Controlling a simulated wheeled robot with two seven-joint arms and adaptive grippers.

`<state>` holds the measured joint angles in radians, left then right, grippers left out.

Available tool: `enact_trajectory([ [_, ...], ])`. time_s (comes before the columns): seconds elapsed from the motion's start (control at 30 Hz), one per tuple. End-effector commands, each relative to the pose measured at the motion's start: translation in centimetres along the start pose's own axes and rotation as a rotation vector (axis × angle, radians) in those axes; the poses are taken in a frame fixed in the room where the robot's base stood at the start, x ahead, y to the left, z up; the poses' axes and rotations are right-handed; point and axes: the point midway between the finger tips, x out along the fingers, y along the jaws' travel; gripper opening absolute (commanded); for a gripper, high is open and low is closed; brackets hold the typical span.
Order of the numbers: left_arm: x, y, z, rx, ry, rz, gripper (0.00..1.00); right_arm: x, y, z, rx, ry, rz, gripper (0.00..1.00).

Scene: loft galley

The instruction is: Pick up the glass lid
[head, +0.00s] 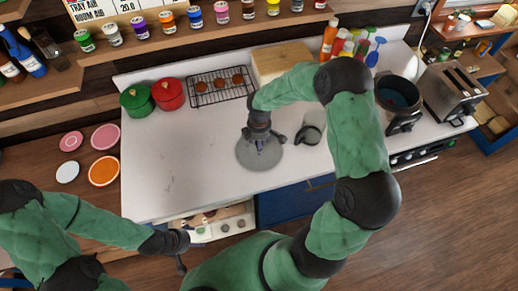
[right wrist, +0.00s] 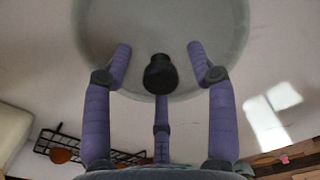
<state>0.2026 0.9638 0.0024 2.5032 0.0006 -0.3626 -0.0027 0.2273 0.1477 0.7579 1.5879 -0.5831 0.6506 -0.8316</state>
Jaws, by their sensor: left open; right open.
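The glass lid (head: 243,158) is a grey translucent disc lying on the white counter, near its front edge. In the right wrist view the lid (right wrist: 100,30) fills the upper middle, with its black knob (right wrist: 160,74) in the centre. My right gripper (head: 258,141) is above the lid. Its purple fingers (right wrist: 158,62) are open on either side of the knob, with gaps between, and a third finger is below it. The gripper hides part of the lid in the head view. My left gripper (head: 181,258) is low, before the counter front, away from the lid.
Green (head: 137,101) and red (head: 168,93) pots and a wire rack (head: 219,87) stand behind. A wooden box (head: 283,61) and a toaster (head: 454,92) are further right. The counter's left part is clear.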

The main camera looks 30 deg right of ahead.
Motion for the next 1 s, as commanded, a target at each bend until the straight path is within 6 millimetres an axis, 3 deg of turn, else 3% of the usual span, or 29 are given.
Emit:
enact_trajectory([
  [0.1, 0.0, 0.0, 0.0, 0.0, 0.0, 0.0, 0.72, -0.1, 0.0, 0.0, 0.0, 0.0, 0.0, 0.58],
  [0.3, 0.0, 0.0, 0.0, 0.0, 0.0, 0.0, 0.72, -0.1, 0.0, 0.0, 0.0, 0.0, 0.0, 0.03],
  [0.77, -0.1, 0.0, 0.0, 0.0, 0.0, 0.0, 0.72, -0.6, 0.1, 0.0, 0.0, 0.0, 0.002, 0.03],
  [1.0, -0.2, 0.1, 0.0, 0.0, 0.0, 0.0, 0.72, -3.4, 0.1, -0.1, 0.0, 0.001, 0.005, 0.03],
])
